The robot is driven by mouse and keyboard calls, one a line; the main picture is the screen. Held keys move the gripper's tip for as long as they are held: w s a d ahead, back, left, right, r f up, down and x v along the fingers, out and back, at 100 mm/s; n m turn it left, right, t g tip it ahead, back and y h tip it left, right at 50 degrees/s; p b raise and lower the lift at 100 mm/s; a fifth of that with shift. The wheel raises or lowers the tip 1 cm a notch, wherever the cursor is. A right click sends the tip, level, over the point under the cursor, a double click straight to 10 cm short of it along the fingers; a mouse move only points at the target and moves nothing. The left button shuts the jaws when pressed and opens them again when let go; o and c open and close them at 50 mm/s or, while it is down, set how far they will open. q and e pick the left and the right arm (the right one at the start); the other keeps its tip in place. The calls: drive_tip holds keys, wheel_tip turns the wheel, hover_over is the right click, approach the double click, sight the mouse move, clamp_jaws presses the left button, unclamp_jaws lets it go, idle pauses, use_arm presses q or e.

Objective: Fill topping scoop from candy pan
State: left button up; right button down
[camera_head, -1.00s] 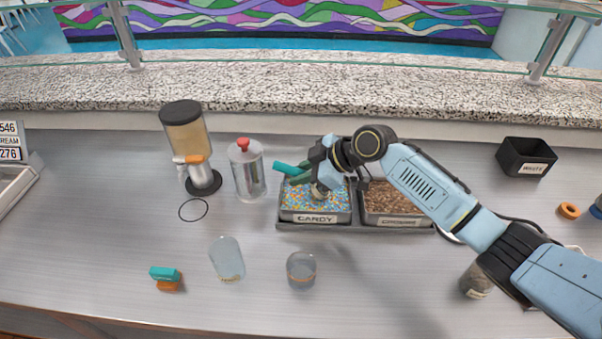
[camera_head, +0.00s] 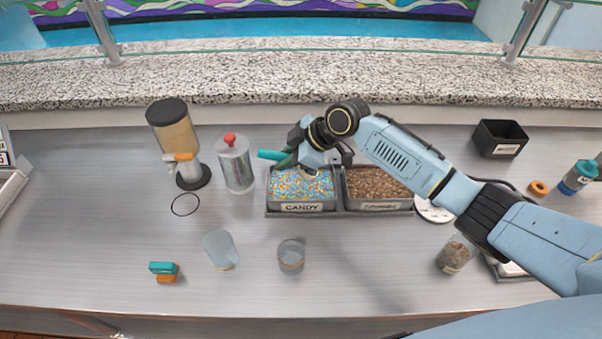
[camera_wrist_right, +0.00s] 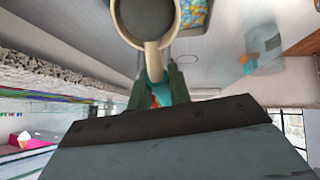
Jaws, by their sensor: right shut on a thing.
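The candy pan (camera_head: 301,207), labelled CANDY, holds blue, orange and white bits. My right gripper (camera_head: 301,155) is over its back edge, shut on the topping scoop's teal handle (camera_head: 270,155). In the right wrist view the gripper (camera_wrist_right: 160,92) grips that handle, and the scoop's pale round bowl (camera_wrist_right: 165,43) has a dark grey inside with no candy visible. In the head view the bowl is mostly hidden by the gripper, low over the candy; I cannot tell whether it touches. My left gripper is not in view.
A pan of brown crumbs (camera_head: 377,207) adjoins on the right. A red-topped canister (camera_head: 236,167) and a dispenser (camera_head: 180,140) stand left. Two clear cups (camera_head: 291,257) (camera_head: 221,250) stand in front. A black bin (camera_head: 499,138) is at back right. The front counter is largely clear.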

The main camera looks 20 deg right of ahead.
drive_tip(key=shift+r+h+p, duration=0.5)
drive_tip(key=shift+r+p, duration=0.45)
drive_tip(key=shift+p, duration=0.35)
drive_tip(key=r+p, duration=0.1)
drive_tip(key=a+p, duration=0.1)
drive_tip(key=r+h+p, duration=0.1)
drive_tip(key=shift+w+a+r+g+p, duration=0.25)
drive_tip(key=shift+a+r+g+p, duration=0.05)
drive_tip(key=shift+a+r, duration=0.05)
drive_tip(key=shift+w+a+r+h+p, duration=0.15)
drive_tip(key=shift+a+r+h+p, duration=0.25)
drive_tip(key=shift+a+r+p, duration=0.3)
drive_tip(key=shift+d+r, duration=0.1)
